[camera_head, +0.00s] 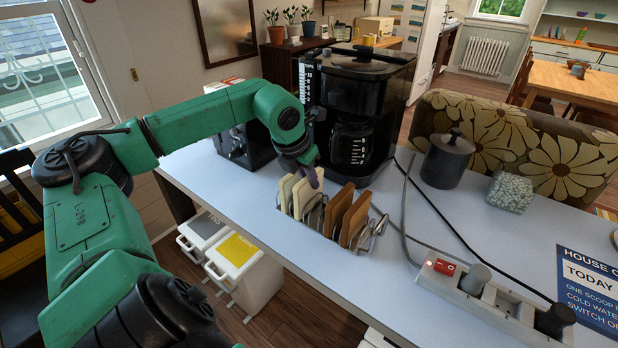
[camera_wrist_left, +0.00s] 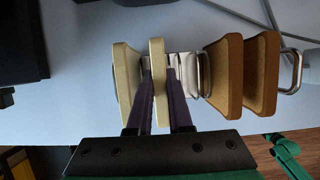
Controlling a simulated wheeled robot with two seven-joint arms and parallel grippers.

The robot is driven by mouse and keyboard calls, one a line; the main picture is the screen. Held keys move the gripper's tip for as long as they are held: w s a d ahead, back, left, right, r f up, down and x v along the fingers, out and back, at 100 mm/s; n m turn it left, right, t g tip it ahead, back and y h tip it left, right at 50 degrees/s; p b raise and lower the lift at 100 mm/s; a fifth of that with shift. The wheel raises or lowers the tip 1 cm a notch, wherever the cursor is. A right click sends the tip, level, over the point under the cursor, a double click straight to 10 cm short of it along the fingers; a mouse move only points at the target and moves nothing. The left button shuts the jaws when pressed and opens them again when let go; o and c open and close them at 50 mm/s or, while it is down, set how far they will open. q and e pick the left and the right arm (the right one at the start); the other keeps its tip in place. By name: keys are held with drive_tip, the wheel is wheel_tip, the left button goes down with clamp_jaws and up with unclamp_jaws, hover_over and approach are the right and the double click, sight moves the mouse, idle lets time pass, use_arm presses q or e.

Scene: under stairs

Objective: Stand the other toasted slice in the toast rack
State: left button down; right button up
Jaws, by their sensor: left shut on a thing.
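The wire toast rack (camera_head: 379,228) stands on the pale counter, with two brown slices side by side in its right part, the nearer-left one (camera_head: 338,208) and the right one (camera_head: 356,216). Two pale slices are at its left end. My left gripper (camera_head: 314,178) reaches down from above and is shut on the right pale slice (camera_head: 302,198); in the left wrist view this slice (camera_wrist_left: 158,60) is between the two purple fingers. The other pale slice (camera_wrist_left: 126,70) is just left of it, outside the fingers. The slices' lower edges are partly hidden. My right gripper is not in view.
A black coffee maker (camera_head: 368,80) stands right behind the rack, with a dark appliance (camera_head: 232,150) to its left behind my arm. A power strip (camera_head: 490,300) and cables lie at right, near a dark canister (camera_head: 446,163) and a speckled block (camera_head: 510,192).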

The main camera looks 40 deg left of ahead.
use_arm(q)
drive_tip(key=shift+c, duration=1.4)
unclamp_jaws()
drive_tip(key=shift+r, duration=0.15)
wheel_tip(320, 180, up, 8)
drive_tip(key=p, duration=0.7)
drive_tip(key=shift+p, duration=0.4)
